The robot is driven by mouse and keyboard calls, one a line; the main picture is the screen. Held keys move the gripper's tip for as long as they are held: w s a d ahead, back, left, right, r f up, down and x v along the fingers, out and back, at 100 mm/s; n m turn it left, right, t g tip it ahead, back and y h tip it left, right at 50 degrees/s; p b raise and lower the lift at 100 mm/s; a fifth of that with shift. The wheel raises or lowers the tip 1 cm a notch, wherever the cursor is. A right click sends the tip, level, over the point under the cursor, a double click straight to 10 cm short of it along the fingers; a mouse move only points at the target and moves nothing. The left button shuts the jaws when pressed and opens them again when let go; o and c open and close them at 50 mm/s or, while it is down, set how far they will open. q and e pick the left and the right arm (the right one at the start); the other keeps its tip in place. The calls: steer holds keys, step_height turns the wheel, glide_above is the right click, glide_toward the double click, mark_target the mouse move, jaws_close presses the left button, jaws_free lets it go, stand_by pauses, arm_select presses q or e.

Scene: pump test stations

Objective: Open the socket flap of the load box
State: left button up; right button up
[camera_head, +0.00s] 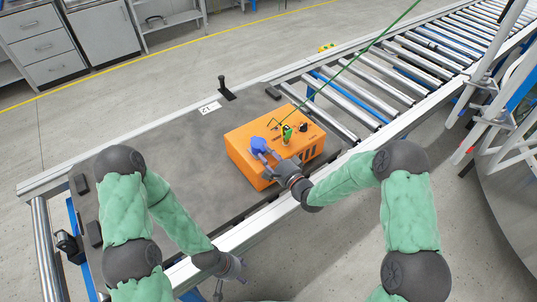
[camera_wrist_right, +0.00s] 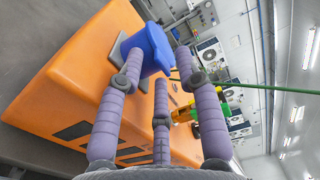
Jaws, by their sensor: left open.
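The orange load box (camera_head: 243,148) sits on the grey table beside the roller conveyor. Its blue socket flap (camera_wrist_right: 152,44) stands out from a grey socket base (camera_wrist_right: 118,49) on the box. The flap also shows in the head view (camera_head: 259,145). How far it is swung cannot be told. My right gripper (camera_wrist_right: 158,62) is at the flap with its purple fingers apart. The flap lies at the fingertips, partly behind the left finger; whether they touch is unclear. My left gripper (camera_head: 236,268) is open and empty at the table's front edge, away from the box.
A green part (camera_head: 286,132) and a black knob (camera_head: 303,127) stand on the box top beside the flap. A black post (camera_head: 225,90) and a white label (camera_head: 209,108) are behind it. White frames (camera_head: 495,115) stand at the right.

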jaws_close()
